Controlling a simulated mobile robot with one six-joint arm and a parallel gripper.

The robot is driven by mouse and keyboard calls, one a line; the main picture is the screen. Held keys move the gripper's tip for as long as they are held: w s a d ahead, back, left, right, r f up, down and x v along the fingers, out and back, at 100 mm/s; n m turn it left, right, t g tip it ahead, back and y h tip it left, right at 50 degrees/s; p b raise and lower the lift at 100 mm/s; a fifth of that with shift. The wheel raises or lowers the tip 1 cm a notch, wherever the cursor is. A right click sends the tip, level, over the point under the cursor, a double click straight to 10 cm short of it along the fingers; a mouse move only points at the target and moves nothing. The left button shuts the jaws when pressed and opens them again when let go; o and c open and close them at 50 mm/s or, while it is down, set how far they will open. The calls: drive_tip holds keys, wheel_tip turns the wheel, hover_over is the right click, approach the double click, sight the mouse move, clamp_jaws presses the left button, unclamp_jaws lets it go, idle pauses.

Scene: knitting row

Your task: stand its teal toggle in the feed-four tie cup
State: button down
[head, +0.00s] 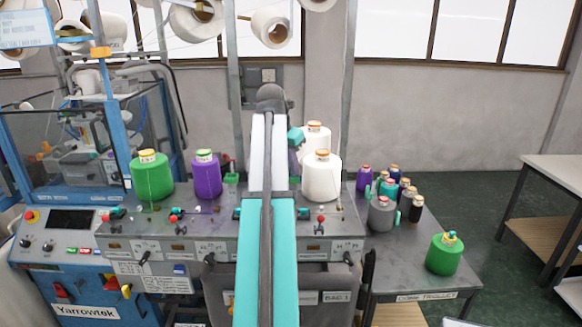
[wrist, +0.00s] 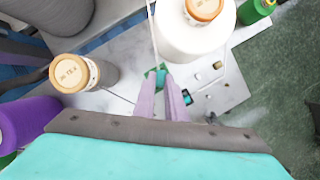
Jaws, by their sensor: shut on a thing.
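My gripper (wrist: 162,80) shows in the wrist view as two pale purple fingers, close together. They are shut on a small teal-green piece at the fingertips, which I take as the teal toggle (wrist: 154,76). Its lower part is hidden between the fingers. A pale yarn runs from the top of the wrist view down toward it. I cannot tell the feed-four tie cup apart from the toggle there, nor whether the two touch. In the head view my arm hides the fingertips and the toggle. A small green cup-like part (head: 232,178) stands left of my arm there.
White cones (head: 322,178) stand just right of my arm, close to the gripper; one fills the top of the wrist view (wrist: 200,38). Purple (head: 207,176) and green (head: 152,177) cones stand left. A side table holds several small cones and a green cone (head: 444,256).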

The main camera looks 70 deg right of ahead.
drive_tip(key=shift+a+f, duration=0.2)
drive_tip(key=shift+f, duration=0.4)
drive_tip(key=c, duration=1.9)
unclamp_jaws()
drive_tip(key=shift+o, duration=0.5)
drive_tip(key=shift+o, duration=0.4)
drive_tip(key=shift+w+r+b, duration=0.15)
drive_tip(key=shift+r+b, duration=0.25)
drive_tip(key=shift+r, duration=0.1)
drive_tip(key=s+b+v, duration=0.1)
drive_tip(key=b+v, duration=0.3)
drive_tip(key=v, duration=0.9)
drive_tip(key=shift+w+r, duration=0.25)
drive_tip(key=shift+w, duration=0.05)
